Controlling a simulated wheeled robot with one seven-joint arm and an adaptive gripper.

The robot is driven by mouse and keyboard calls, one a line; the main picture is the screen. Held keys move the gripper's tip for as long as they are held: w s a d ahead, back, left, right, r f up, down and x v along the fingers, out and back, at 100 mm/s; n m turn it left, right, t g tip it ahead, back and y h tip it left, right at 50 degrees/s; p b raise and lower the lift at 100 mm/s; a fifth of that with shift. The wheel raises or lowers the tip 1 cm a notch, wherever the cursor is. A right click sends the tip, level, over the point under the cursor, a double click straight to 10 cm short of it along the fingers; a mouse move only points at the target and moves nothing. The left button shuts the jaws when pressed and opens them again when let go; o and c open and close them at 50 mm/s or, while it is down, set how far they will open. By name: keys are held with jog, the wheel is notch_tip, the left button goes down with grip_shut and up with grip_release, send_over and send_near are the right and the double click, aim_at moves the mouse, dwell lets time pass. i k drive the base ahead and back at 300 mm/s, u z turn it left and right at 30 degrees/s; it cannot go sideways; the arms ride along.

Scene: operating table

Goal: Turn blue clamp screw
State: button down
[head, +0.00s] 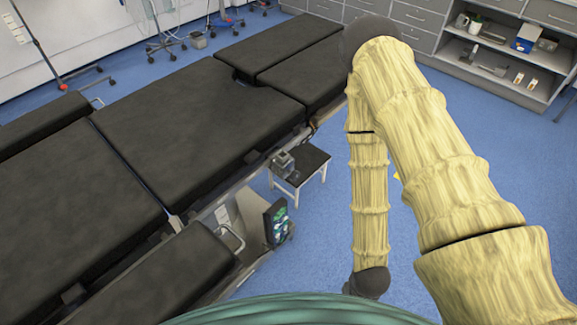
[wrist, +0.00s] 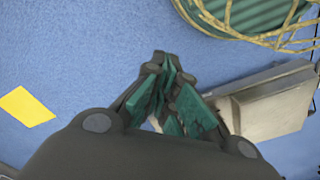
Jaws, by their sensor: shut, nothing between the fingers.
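The black-padded operating table (head: 180,105) runs across the left of the head view. In the head view my arm hangs down on the right, and the gripper itself cannot be seen.
A small black-topped stool (head: 312,160) stands by the table. A panel with green markings (head: 277,221) is at the table base. Grey cabinets with shelves (head: 500,70) stand at the back right. A yellow floor patch (wrist: 27,107) lies left of my gripper. Open floor is around my arm.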

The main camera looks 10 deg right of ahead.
aim_at(295, 174)
jog(key=u, duration=1.05)
jog(key=k, duration=1.15)
jog(key=z, duration=0.7)
jog(key=i, duration=0.35)
jog(key=u, duration=0.25)
